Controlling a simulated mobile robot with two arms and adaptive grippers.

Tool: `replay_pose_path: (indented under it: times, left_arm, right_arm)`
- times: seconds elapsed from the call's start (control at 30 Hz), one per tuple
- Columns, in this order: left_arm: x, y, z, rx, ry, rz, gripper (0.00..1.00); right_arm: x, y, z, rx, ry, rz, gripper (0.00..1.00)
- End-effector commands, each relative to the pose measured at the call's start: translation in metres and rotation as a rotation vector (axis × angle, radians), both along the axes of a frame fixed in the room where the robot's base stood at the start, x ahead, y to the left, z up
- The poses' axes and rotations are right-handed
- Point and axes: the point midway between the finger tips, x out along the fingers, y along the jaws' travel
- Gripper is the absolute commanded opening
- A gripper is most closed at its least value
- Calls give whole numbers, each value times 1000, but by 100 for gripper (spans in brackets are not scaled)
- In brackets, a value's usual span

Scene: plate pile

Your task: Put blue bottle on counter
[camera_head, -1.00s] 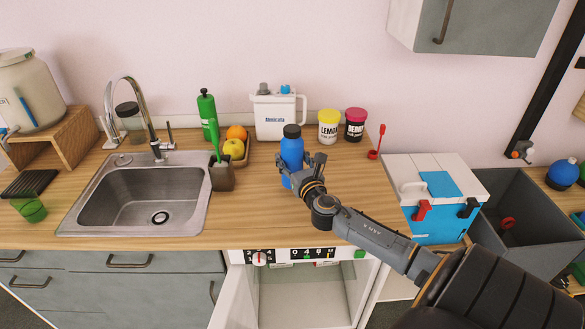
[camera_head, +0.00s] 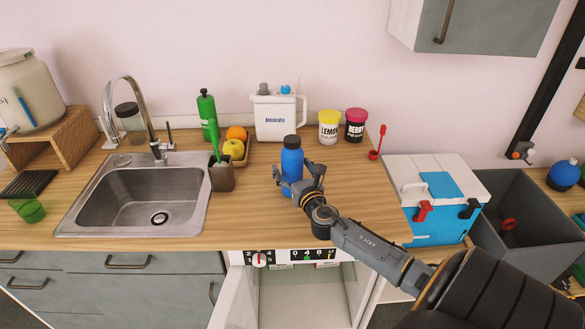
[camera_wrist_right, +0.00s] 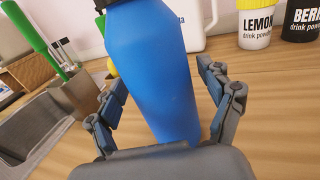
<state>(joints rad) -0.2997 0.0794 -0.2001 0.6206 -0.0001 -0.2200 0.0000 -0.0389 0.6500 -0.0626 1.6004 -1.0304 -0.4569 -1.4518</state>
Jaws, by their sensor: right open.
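The blue bottle (camera_head: 292,160) with a black cap stands upright on the wooden counter (camera_head: 350,205). In the right wrist view the bottle (camera_wrist_right: 152,70) fills the middle, leaning in the picture. My right gripper (camera_head: 299,181) is open in front of the bottle. In the wrist view its two fingers (camera_wrist_right: 165,105) are spread on either side of the bottle's lower part; contact cannot be made out. The bottle's base is partly hidden behind the gripper. My left gripper is not in view.
A white jug (camera_head: 275,118), a yellow-lidded tub (camera_head: 328,128) and a pink-lidded tub (camera_head: 355,126) stand behind. A fruit tray (camera_head: 240,160) and brush holder (camera_head: 221,178) are left, beside the sink (camera_head: 140,200).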

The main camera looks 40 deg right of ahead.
Motion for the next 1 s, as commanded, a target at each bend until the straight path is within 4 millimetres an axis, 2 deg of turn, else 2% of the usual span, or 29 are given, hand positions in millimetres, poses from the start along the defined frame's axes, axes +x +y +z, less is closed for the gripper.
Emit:
replay_pose_path:
  times: [0.17, 0.27, 0.5, 0.7, 0.83, 1.0]
  left_arm:
    - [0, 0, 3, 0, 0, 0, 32]
    - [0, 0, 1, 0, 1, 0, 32]
    - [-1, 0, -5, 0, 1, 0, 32]
    - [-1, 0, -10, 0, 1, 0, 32]
    - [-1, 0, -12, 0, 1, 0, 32]
    - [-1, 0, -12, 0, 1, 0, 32]
  right_arm:
    - [-2, 1, 3, -1, 1, 1, 80]
    - [-15, 6, 1, 0, 2, 1, 80]
    - [-62, 25, 1, 1, 3, 2, 80]
    - [-94, 39, 1, 0, 1, 2, 80]
    - [-106, 43, 2, 1, 1, 0, 80]
    - [-112, 45, 3, 0, -1, -1, 80]
